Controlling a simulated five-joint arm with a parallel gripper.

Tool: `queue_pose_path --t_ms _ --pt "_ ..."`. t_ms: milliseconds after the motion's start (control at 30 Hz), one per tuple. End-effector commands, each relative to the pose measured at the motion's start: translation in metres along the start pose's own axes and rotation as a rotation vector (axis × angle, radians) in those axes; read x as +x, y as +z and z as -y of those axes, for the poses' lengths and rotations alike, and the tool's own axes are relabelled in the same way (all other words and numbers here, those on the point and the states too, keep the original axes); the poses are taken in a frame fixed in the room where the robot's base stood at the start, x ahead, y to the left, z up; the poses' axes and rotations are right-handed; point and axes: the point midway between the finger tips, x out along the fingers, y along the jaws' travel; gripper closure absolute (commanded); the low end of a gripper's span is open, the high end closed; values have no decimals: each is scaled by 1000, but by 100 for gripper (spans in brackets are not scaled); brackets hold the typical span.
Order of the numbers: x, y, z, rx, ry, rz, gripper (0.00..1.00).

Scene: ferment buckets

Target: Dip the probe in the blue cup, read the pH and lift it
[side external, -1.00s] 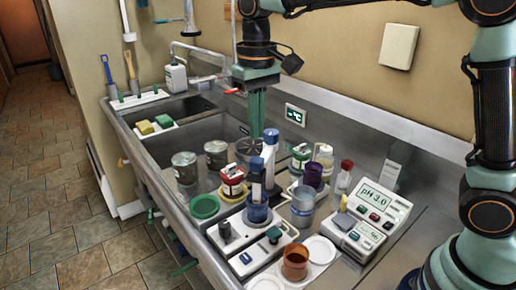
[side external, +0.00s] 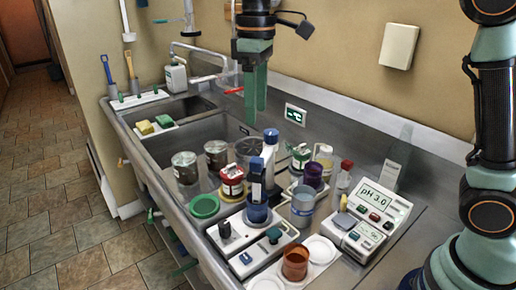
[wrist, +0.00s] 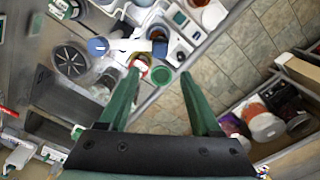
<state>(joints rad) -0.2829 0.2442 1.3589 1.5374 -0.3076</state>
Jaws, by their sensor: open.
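A dark blue cup (side external: 257,213) stands near the middle of the counter. A dark blue upright piece with a lighter blue top (side external: 257,177), which looks like the probe, stands in or right behind it; I cannot tell how deep it sits. A pale blue cup (side external: 303,205) stands to its right. The pH meter (side external: 365,220) shows "pH 3.0". My gripper (side external: 255,117) is open and empty, high above the counter behind the cups. In the wrist view its fingers (wrist: 160,80) are spread, with the blue-topped items beyond them.
An orange cup (side external: 295,262) stands in front.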

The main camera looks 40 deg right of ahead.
Motion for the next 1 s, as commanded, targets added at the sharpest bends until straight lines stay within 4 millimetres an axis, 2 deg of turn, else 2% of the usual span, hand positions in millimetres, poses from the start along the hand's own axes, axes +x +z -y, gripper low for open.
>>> queue_pose_path --t_ms 167,500,700,1000 --pt "11 1 0 -27 -1 4 35" --pt "74 2 0 -24 -2 5 35" --pt "104 1 0 -24 -1 3 35" --pt "119 0 0 -23 0 1 35"
